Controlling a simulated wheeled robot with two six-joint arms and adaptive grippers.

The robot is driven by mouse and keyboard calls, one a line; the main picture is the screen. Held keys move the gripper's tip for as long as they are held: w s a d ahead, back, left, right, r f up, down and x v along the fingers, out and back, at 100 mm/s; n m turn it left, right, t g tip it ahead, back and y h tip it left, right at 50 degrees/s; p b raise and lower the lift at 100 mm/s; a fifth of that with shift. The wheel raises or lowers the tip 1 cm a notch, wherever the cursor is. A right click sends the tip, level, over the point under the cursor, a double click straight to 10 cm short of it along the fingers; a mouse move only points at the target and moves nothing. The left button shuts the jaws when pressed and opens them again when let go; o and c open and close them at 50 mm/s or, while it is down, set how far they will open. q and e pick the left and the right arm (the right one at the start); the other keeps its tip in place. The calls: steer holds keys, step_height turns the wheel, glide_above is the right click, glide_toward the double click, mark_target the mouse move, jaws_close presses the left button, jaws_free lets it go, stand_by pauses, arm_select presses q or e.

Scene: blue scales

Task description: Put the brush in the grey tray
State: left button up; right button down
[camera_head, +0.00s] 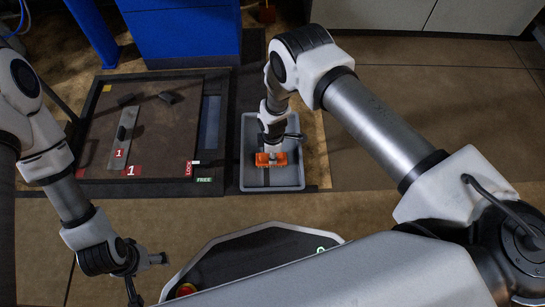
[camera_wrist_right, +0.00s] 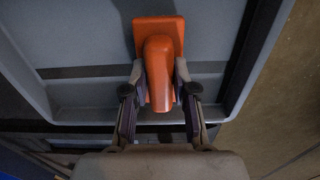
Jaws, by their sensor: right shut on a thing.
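The brush is orange, with a flat block and a rounded handle. In the head view the brush (camera_head: 265,160) is within the outline of the grey tray (camera_head: 291,180), near its middle. In the right wrist view the brush (camera_wrist_right: 158,35) points away from me over the grey tray (camera_wrist_right: 80,30). My right gripper (camera_head: 272,150) is shut on the brush handle, with a finger on each side in the wrist view (camera_wrist_right: 160,88). I cannot tell whether the brush touches the tray floor. My left gripper (camera_head: 150,265) is low at the left, away from the tray; its fingers are unclear.
A dark scale platform (camera_head: 155,130) with red labels and several small dark pieces lies left of the tray. A blue cabinet (camera_head: 185,35) stands behind. Bare floor (camera_head: 375,150) lies right of the tray, under my right arm.

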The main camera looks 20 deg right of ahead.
steer(key=shift+r, duration=0.15)
steer(key=shift+f, duration=0.2)
steer(key=c, duration=0.9)
jaws_free()
steer(key=shift+c, duration=0.2)
steer(key=shift+r, duration=0.1)
step_height(320, 180, up, 12)
steer(key=p, duration=0.7)
steer(key=s+d+r+m, duration=0.1)
steer(key=s+d+m, duration=0.3)
steer(key=s, duration=0.3)
steer(key=s+d+m, duration=0.4)
steer(key=s, duration=0.4)
steer(key=s+d+r+m, duration=0.2)
steer(key=s+r+m, duration=0.5)
steer(key=s, duration=0.5)
step_height(320, 180, up, 39)
steer(key=p, duration=4)
steer(key=shift+w+a+r, duration=0.15)
steer(key=shift+w+a, duration=0.05)
steer(key=shift+w, duration=0.05)
